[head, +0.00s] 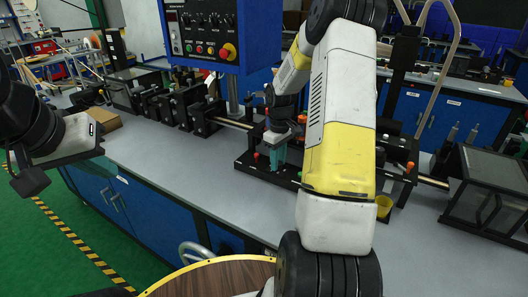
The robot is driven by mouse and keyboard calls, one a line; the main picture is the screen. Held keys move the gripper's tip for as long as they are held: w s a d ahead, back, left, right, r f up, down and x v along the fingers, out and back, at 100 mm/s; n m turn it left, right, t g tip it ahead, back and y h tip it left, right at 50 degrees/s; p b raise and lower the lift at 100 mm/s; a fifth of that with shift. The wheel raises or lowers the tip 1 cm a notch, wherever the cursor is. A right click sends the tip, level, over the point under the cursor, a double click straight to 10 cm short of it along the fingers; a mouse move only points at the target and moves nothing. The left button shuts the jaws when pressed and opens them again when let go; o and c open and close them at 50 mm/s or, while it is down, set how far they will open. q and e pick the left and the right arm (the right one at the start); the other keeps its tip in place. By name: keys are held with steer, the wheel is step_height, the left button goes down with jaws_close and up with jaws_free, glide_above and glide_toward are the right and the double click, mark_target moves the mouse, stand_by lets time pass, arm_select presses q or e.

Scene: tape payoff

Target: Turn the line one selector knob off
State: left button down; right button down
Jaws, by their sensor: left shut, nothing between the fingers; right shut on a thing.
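The line one selector knob is not clearly told apart; several small dark knobs (200,20) sit in the upper row of the blue control panel (262,30), and their labels and settings are too small to read. My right gripper (277,146) points down over the black fixture on the bench, well below the panel. It is shut on a teal piece (278,156), whose lower end is at the fixture. My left gripper (28,182) is at the far left, shut and empty, away from the panel and over the floor side of the bench.
The panel also has green and red buttons and a red mushroom button on yellow (228,52). Black fixtures (185,107) line the bench's back. A yellow cup (384,206) stands right of my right arm, which hides part of the bench (180,163). The bench's front is clear.

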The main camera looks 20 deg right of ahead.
steer(key=m, duration=0.7)
stand_by(0.6)
steer(key=c, duration=1.1)
jaws_free()
step_height(320, 180, up, 7)
steer(key=shift+r, duration=0.4)
